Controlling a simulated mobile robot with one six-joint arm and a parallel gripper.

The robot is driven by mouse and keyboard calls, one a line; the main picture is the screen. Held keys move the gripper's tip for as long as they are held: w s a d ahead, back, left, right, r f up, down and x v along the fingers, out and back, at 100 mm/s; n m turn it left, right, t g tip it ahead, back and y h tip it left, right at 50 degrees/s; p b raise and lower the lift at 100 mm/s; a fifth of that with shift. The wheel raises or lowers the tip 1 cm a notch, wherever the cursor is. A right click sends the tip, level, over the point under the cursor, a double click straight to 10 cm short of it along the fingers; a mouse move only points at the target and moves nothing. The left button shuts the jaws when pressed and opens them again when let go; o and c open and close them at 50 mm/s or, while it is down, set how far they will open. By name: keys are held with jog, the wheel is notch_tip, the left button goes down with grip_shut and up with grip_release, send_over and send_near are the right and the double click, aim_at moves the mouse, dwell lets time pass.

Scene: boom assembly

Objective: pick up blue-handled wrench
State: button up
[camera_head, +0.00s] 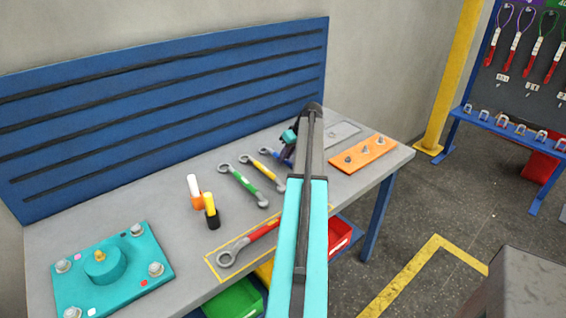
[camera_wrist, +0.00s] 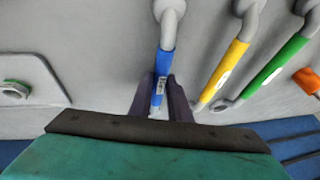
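The blue-handled wrench (camera_wrist: 166,64) lies on the grey table in the wrist view, its grey shaft and end running up out of the top edge. My gripper (camera_wrist: 161,84) has one dark finger on each side of the blue handle. The gap is narrow, and I cannot tell whether the fingers touch the handle. Part of the handle and its lower end are hidden. In the head view my arm covers much of this area; the wrench's blue handle (camera_head: 279,155) shows just left of my dark gripper (camera_head: 288,138).
The yellow wrench (camera_head: 264,171) and green wrench (camera_head: 245,185) lie close to the left. A red wrench (camera_head: 262,232) lies in a yellow outline at the front. An orange plate (camera_head: 340,164) with bolts and a grey plate (camera_head: 343,131) are to the right.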

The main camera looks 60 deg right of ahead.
grip_shut()
jog(key=shift+r, duration=0.15)
jog(key=shift+d+r+b, duration=0.1)
jog(key=shift+r+b, duration=0.65)
jog(key=shift+r, duration=0.7)
jog(key=shift+s+a+r, duration=0.15)
jog(key=shift+s+a, duration=0.05)
jog(key=shift+s, duration=0.05)
jog(key=s+a+r+b, duration=0.1)
jog(key=s+a+b, duration=0.2)
jog(key=s, duration=1.1)
jog(key=a, duration=0.3)
jog(key=shift+r+b, duration=0.3)
jog(key=shift+b, duration=0.05)
jog(key=shift+c, duration=0.7)
grip_release()
grip_shut()
